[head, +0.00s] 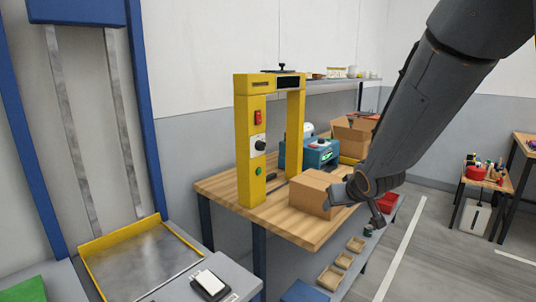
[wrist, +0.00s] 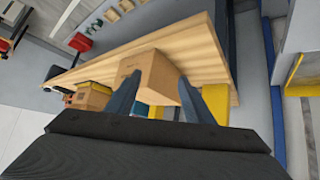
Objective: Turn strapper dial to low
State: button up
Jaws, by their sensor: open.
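The strapper (head: 245,140) is a yellow arch standing on the wooden bench (head: 217,185). On its left post are a red switch (head: 258,117), a black dial (head: 260,145) on a pale plate, and a green button (head: 258,171). The dial's setting is too small to read. My gripper (head: 377,212) is right of the strapper, by the bench's front edge, apart from the dial. In the wrist view my gripper (wrist: 157,100) has its two fingers spread, with a cardboard box (wrist: 150,72) beyond them. The dial is not visible in the wrist view.
The cardboard box stands on the bench right of the strapper (head: 308,192). A teal machine (head: 320,153) and an open carton (head: 352,135) are behind it. Small trays (head: 331,277) sit on the lower shelf. A yellow-edged metal platform (head: 140,262) is at left.

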jog(key=w+a+r+n+t+y+b, duration=0.25)
jog(key=w+a+r, duration=0.2)
jog(key=w, duration=0.55)
jog(key=n+y+b, duration=0.1)
jog(key=n+y, duration=0.5)
jog(key=y, duration=0.5)
send_near(263, 147)
jog(key=a, duration=0.1)
jog(key=shift+m, duration=0.25)
jog(key=p+x, duration=0.1)
jog(key=x, duration=0.6)
jog(key=shift+w+r, duration=0.1)
jog(key=shift+w, duration=0.25)
